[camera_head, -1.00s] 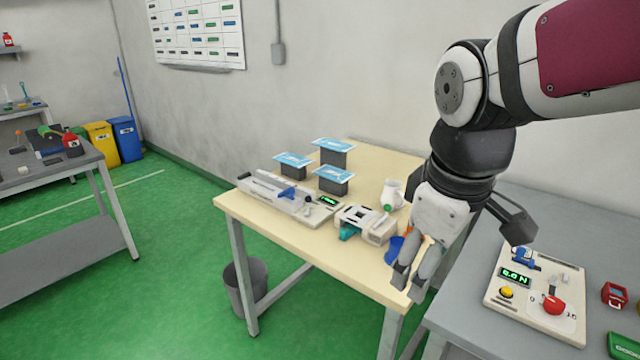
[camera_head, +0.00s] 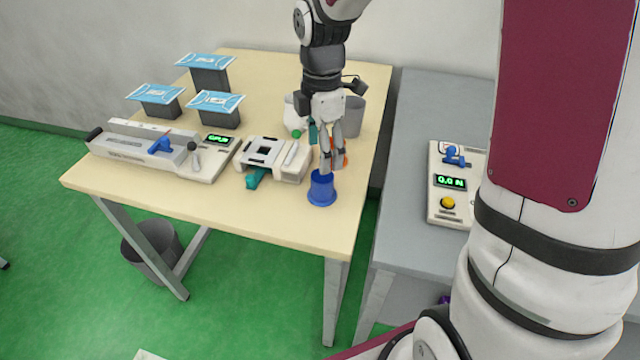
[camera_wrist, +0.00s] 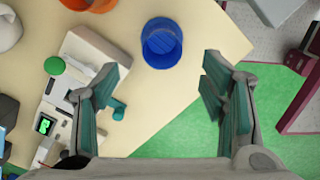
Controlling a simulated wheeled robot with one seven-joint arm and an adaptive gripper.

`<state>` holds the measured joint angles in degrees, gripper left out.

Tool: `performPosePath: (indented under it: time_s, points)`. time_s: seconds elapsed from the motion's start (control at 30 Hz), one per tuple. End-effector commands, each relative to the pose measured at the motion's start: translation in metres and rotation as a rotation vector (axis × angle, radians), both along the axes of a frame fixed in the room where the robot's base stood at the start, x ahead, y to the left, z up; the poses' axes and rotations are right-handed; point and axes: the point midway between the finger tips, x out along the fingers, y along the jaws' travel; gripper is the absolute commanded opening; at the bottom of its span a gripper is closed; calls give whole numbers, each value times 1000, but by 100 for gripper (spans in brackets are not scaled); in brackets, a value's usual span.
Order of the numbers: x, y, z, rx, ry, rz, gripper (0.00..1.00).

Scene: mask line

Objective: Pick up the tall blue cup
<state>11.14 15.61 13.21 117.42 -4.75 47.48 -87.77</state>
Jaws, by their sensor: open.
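The blue cup (camera_head: 322,192) stands upright near the front right corner of the wooden table (camera_head: 225,205). My gripper (camera_head: 332,166) points down, with its fingertips just above and behind the cup's rim in the head view. In the wrist view the cup (camera_wrist: 162,44) shows its open top beyond the fingertips, between their two lines. My gripper (camera_wrist: 163,82) is open there, with nothing between the fingers. Whether a fingertip touches the cup cannot be told.
An orange object (camera_head: 345,160) is partly hidden behind my fingers. A white device (camera_head: 273,158) stands left of the cup. A grey container (camera_head: 352,117) and white bottle (camera_head: 293,112) stand behind. A grey table (camera_head: 408,215) with a force-reading panel lies to the right.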

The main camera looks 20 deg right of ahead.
Motion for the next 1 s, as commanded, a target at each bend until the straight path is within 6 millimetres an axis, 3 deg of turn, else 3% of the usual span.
performPosePath:
  time_s: [0.1,0.43,0.7,1.0]
  points:
    - [-1,0,-22,0,3,2,66]
    - [-1,0,-48,0,2,1,66]
    - [-2,-1,-84,1,1,0,66]
    - [-2,-2,-90,1,-1,0,66]
